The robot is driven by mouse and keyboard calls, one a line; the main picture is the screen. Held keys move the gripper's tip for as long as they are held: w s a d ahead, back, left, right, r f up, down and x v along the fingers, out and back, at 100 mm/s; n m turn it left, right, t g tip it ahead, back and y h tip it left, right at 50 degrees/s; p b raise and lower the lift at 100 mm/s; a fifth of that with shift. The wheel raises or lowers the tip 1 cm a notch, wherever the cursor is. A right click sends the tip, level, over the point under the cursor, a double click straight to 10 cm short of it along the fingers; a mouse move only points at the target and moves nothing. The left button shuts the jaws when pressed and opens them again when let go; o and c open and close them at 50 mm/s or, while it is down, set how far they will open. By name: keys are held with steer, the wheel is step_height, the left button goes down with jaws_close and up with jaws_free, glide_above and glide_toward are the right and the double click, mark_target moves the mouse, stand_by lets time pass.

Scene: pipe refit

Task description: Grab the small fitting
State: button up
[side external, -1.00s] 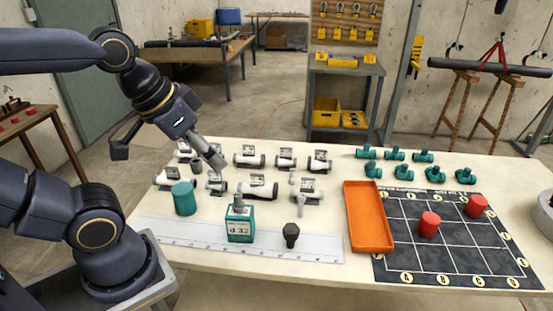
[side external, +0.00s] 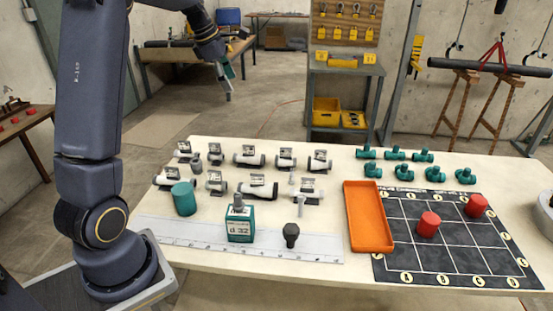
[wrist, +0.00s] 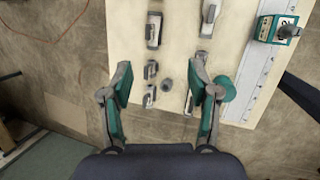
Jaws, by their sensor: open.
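My gripper (side external: 228,85) is raised high above and behind the table's left end, fingers open and empty. In the wrist view my gripper (wrist: 160,88) points down with its two green-padded fingers wide apart. Several white pipe fittings with dark ends and tags, such as one at the middle (side external: 250,158), lie in two rows on the table. A few smaller grey pieces (side external: 196,160) stand among them. Several green tee fittings (side external: 395,154) lie in two rows at the back right. I cannot tell which piece is the small fitting.
A green cylinder (side external: 184,198), a teal box reading "d 32" (side external: 240,227) and a dark knob-like piece (side external: 291,234) are near the front ruler strip. An orange tray (side external: 368,222) and a black grid board (side external: 455,255) with two red cylinders (side external: 429,224) are on the right.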

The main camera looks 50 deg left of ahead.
steer(key=s+a+f+n+g, duration=0.1)
steer(key=s+a+f+n, duration=0.3)
steer(key=a+f, duration=0.7)
steer(key=n+g, duration=0.1)
steer(key=g, duration=0.1)
glide_toward(196, 164)
steer(key=f, duration=0.1)
steer(key=a+f, duration=0.1)
steer(key=f, duration=0.1)
steer(key=w+a+f, duration=0.1)
steer(key=f, duration=0.1)
steer(key=shift+a+f, duration=0.2)
steer(key=shift+a, duration=0.05)
steer(key=shift+w+d+f, duration=0.1)
steer(key=shift+w+f, duration=0.05)
steer(key=shift+f, duration=0.85)
steer(key=shift+w+d+f, duration=0.1)
steer(key=shift+f, duration=0.9)
steer(key=shift+w+d+f, duration=0.1)
steer(key=shift+w+f, duration=0.05)
steer(key=shift+f, duration=0.8)
steer(key=c, duration=0.9)
steer(key=shift+r, duration=0.1)
steer(key=shift+c, duration=0.2)
